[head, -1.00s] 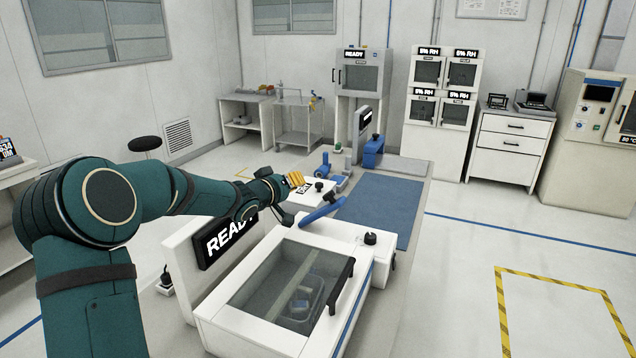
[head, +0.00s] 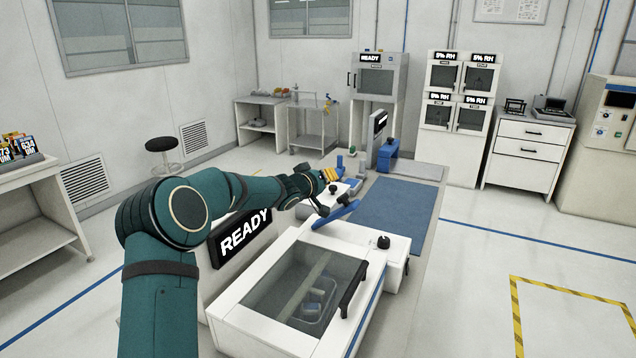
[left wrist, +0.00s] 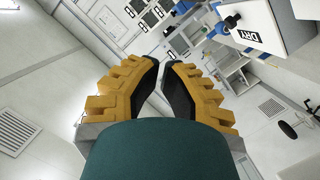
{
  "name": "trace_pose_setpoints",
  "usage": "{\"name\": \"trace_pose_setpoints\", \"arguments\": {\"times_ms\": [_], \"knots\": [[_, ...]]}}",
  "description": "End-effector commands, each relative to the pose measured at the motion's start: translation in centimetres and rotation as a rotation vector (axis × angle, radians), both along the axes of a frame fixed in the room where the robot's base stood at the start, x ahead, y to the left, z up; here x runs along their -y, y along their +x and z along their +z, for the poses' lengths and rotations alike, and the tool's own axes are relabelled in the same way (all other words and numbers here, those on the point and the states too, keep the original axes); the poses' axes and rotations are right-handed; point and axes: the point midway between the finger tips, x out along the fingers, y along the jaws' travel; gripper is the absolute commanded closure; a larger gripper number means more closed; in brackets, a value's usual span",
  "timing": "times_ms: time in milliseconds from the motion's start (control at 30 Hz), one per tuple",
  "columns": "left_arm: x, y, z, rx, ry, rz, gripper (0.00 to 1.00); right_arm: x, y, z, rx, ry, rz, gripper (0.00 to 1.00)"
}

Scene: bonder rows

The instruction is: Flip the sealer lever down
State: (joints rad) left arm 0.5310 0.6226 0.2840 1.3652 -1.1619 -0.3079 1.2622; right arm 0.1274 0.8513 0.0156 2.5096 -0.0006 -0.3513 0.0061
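The sealer (head: 228,324) is a white bench machine with a glass lid, a black front handle and a READY display (head: 246,233) in the head view. Its blue lever (head: 338,214) stands at the back of the body, tilted up toward the right. My left gripper (head: 329,174) is just beyond and above the lever, partly screened by my arm; contact cannot be told. In the left wrist view the yellow fingers with black pads (left wrist: 161,64) have their tips close together with nothing between them. The lever is not clear there. My right gripper is out of view.
A blue mat (head: 395,215) lies on the bench right of the lever. A black knob (head: 384,242) sits on the sealer's right side. A box with a DRY label (left wrist: 250,36) shows in the left wrist view. The floor at right is open.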

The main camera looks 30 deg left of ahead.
Motion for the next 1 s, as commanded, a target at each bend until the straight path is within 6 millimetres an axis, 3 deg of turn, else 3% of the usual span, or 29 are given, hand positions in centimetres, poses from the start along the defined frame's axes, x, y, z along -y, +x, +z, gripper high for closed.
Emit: {"name": "trace_pose_setpoints", "arguments": {"times_ms": [67, 333, 1000], "knots": [[0.3, 1.3, -0.4, 0.001, 0.0, -0.001, 1.0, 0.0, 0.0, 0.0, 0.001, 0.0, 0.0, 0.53], [2.2, 1.1, -2.8, 0.0, 0.0, -0.001, 1.0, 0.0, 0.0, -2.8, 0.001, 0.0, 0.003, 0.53], [2.7, 1.1, -3.5, -0.001, 0.024, 0.001, 1.0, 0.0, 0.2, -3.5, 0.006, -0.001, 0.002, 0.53]]}}
